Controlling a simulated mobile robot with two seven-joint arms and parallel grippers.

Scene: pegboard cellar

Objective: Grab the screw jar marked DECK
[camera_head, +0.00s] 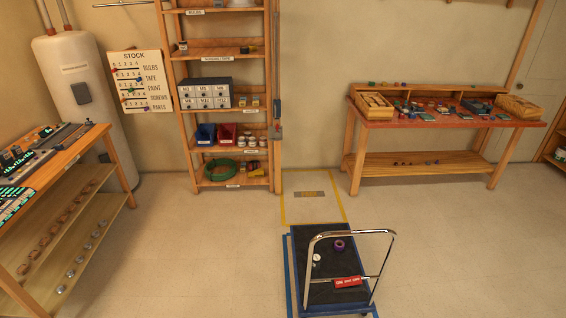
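I cannot make out a jar marked DECK; any writing on the small containers is too small to read. Several small whitish and red containers (251,141) stand on a middle shelf of the wooden rack. A small dark-topped container (183,46) stands on a higher shelf at its left end. Several small brown-topped items (62,217) and silver-topped items (80,261) stand in rows on the lower shelves of the left bench. I cannot tell whether any of these are screw jars. Neither of my grippers is in view.
A platform trolley (318,266) with a chrome handle, a purple roll (339,245) and a red tag stands on the floor in front. The wooden rack (186,130) is behind it. A red-topped workbench (440,122) is at the right. Open floor lies on both sides of the trolley.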

